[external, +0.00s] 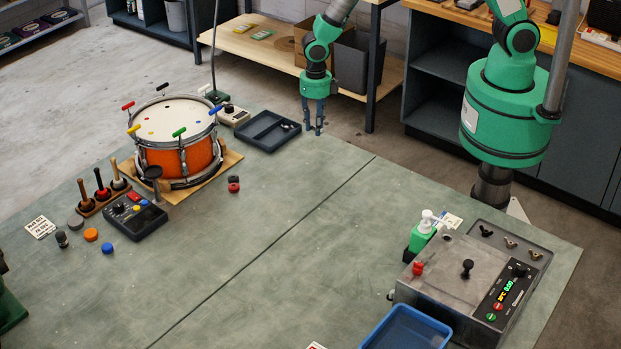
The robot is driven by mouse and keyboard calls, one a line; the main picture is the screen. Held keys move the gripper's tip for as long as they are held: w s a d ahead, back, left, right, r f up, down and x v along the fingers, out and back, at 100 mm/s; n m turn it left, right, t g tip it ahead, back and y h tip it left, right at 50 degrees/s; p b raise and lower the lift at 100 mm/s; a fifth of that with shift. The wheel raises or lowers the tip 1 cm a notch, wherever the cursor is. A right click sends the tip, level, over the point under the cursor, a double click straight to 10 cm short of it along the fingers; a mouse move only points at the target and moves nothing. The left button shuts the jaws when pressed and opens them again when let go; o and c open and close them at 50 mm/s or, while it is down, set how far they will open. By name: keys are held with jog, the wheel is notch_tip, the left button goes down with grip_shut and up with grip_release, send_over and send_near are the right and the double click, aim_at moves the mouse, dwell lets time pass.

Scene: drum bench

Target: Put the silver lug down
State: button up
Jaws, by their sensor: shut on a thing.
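My gripper (313,130) points straight down at the far edge of the bench, just right of the dark tray (258,141). Its fingers are shut on the silver lug, which is very small here and mostly hidden between the fingertips. Whether the lug touches the bench I cannot tell. A small shiny piece (288,126) lies in the right part of the tray. The orange drum (168,163) stands on a wooden board to the left, with coloured T-handled keys around its rim.
A white device (233,115) stands between drum and tray. A black control box (135,217) and a stand of wooden-handled tools (103,195) are front left. A steel machine (452,272) and a blue bin (407,329) are front right. The bench middle is clear.

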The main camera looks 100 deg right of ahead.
jog(key=a, duration=0.8)
jog(key=w+a, duration=0.1)
jog(key=a, duration=0.2)
jog(key=shift+a, duration=0.4)
jog(key=shift+n, duration=0.4)
jog(key=a, duration=0.4)
jog(key=s+a, duration=0.1)
jog(key=a, duration=0.8)
jog(key=shift+s+a, duration=0.2)
jog(key=shift+a, duration=0.15)
jog(key=s+a, duration=0.1)
jog(key=a, duration=0.3)
jog(key=s+a, duration=0.2)
jog(key=a, duration=0.3)
jog(key=s+a, duration=0.1)
jog(key=a, duration=0.3)
jog(key=shift+s+a+b, duration=0.2)
jog(key=shift+b, duration=0.15)
jog(key=s+a, duration=0.2)
jog(key=a, duration=0.1)
jog(key=s+a, duration=0.1)
jog(key=a, duration=0.3)
jog(key=s+a, duration=0.2)
jog(key=a, duration=0.1)
jog(key=shift+s+a+f, duration=0.1)
jog(key=shift+s+a, duration=0.05)
jog(key=shift+s, duration=0.15)
